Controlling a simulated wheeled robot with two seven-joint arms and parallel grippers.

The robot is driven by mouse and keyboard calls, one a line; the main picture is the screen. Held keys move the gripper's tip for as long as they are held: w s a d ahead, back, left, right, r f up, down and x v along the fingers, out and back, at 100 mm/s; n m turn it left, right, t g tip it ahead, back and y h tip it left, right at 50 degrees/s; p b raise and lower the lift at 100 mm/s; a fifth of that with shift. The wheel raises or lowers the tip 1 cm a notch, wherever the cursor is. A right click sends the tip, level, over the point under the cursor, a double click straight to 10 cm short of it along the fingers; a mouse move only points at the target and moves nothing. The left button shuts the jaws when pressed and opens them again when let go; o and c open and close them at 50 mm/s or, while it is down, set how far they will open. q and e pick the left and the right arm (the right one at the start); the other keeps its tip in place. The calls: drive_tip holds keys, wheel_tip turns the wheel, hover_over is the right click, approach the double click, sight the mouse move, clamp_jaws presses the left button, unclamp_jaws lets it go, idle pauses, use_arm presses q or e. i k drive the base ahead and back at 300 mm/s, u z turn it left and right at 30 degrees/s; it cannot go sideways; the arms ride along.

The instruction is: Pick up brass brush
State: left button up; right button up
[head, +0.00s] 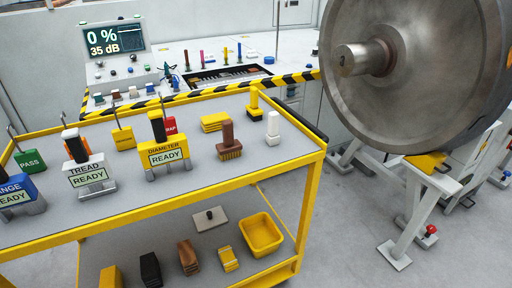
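A smaller brown brush-like block (188,257) stands on the lower shelf. Neither of my grippers shows in the head view.
Folded yellow cloths (215,122) and a yellow-handled tool (254,103) stand close behind the brush. A large steel wheel (415,75) on a white stand fills the right. A yellow bin (261,234) is on the lower shelf. Shelf surface in front of the brush is clear.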

sight(229, 148)
drive_tip(key=z, duration=1.55)
drive_tip(key=i, duration=1.2)
drive_tip(key=u, duration=0.45)
